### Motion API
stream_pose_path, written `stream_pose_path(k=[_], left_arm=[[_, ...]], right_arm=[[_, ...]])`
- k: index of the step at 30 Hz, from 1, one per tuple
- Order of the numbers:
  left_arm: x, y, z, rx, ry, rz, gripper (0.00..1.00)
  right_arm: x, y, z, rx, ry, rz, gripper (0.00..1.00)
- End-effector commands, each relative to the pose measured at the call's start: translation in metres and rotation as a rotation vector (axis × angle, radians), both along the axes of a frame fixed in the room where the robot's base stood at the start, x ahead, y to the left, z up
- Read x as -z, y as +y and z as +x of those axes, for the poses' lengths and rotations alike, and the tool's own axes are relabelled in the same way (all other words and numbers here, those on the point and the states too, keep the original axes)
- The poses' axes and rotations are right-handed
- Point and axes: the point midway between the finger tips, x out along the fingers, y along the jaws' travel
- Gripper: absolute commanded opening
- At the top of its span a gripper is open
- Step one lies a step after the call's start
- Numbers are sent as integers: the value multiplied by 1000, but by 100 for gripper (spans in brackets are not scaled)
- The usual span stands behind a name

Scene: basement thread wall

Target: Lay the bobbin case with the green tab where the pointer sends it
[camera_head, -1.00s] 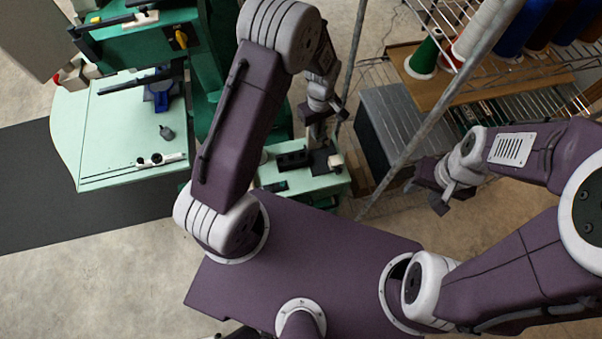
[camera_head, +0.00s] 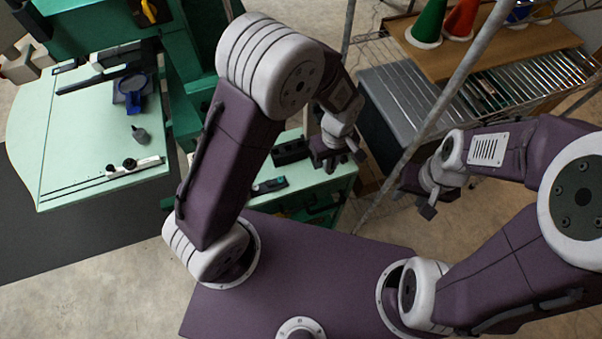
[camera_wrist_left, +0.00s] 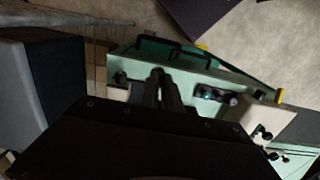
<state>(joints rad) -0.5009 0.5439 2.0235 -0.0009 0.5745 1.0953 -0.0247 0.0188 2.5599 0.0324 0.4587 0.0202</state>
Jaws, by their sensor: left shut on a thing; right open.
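My left gripper (camera_head: 336,160) is over the right end of the small green bench top (camera_head: 325,193). In the left wrist view its dark fingers (camera_wrist_left: 167,88) are close together over the green surface; what they hold is too small and dark to make out. A dark holder (camera_head: 268,186) with a teal spot lies on the bench top to the left; it also shows in the left wrist view (camera_wrist_left: 215,95) with small round parts. I cannot tell whether it bears a bobbin case. My right gripper (camera_head: 418,196) is open, off to the right. I cannot make out a pointer or green tab.
A black block (camera_head: 290,151) stands on the bench top near my left gripper. At the left, a pale green table (camera_head: 80,150) bears a blue device (camera_head: 132,92) and a small grey piece (camera_head: 138,134). A metal post (camera_head: 440,110), grey box (camera_head: 408,95) and wire rack stand right.

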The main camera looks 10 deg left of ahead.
Motion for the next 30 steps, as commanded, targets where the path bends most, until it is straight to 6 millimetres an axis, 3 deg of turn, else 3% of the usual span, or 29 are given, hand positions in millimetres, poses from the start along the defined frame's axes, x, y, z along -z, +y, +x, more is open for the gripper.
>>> stream_pose_path(k=[1, 6, 10, 16, 23, 30], left_arm=[[8, 17, 0, -9, 6, 3, 0], [35, 61, 5, -8, 4, 1, 0], [48, 81, 7, -4, 1, 0, 0], [54, 86, 8, 0, 1, 0, 0], [90, 85, 7, 0, 3, 1, 0], [91, 85, 8, 0, -1, 0, 0]], right_arm=[[-2, 0, 0, 0, 0, 0, 43], [-4, 0, 0, 0, 0, 0, 43], [-5, 0, 0, 0, 0, 0, 43], [-5, 0, 0, 0, 0, 0, 43], [-6, 0, 0, 0, 0, 0, 43], [-6, 0, 0, 0, 0, 0, 43]])
